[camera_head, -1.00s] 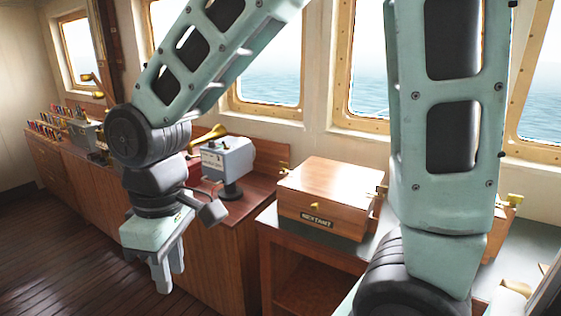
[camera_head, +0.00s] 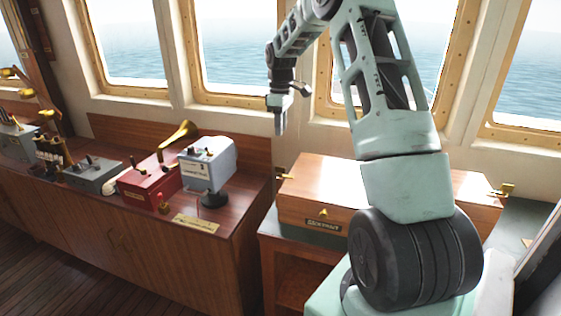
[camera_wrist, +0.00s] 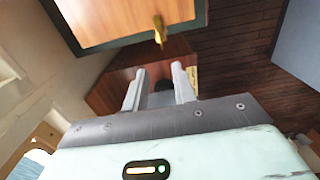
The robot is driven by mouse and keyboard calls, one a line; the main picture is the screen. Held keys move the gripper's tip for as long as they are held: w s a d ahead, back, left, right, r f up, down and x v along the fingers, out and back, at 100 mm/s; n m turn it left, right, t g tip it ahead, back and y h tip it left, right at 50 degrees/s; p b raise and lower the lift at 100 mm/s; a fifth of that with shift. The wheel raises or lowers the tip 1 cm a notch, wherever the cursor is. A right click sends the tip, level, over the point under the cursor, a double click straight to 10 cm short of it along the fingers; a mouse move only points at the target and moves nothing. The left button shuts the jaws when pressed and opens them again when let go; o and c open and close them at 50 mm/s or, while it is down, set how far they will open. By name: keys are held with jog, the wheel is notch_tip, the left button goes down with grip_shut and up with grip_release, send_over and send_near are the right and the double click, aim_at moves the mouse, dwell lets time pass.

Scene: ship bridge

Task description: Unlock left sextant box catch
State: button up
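The wooden sextant box (camera_head: 300,196) stands shut on a green-topped cabinet, with a nameplate (camera_head: 324,225) and a small brass knob on its front. The left brass catch (camera_head: 282,175) sticks out at its left end. Another brass catch (camera_head: 504,190) shows at its right end. My gripper (camera_head: 279,122) hangs fingers-down above the box's left end, clear of it. In the wrist view my gripper (camera_wrist: 160,88) is open and empty. A brass piece (camera_wrist: 159,30), probably the left catch, lies beyond the fingertips at the box edge. My arm hides part of the box.
Left of the box, a wooden counter holds a grey-blue instrument (camera_head: 208,165), a red box with a brass horn (camera_head: 150,188) and a grey control box (camera_head: 92,175). Windows (camera_head: 232,45) line the wall behind. Free air surrounds my gripper.

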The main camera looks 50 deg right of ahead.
aim_at(284, 172)
notch_tip(284, 172, down, 14)
jog(key=p, duration=0.4)
jog(key=shift+a, duration=0.1)
grip_shut()
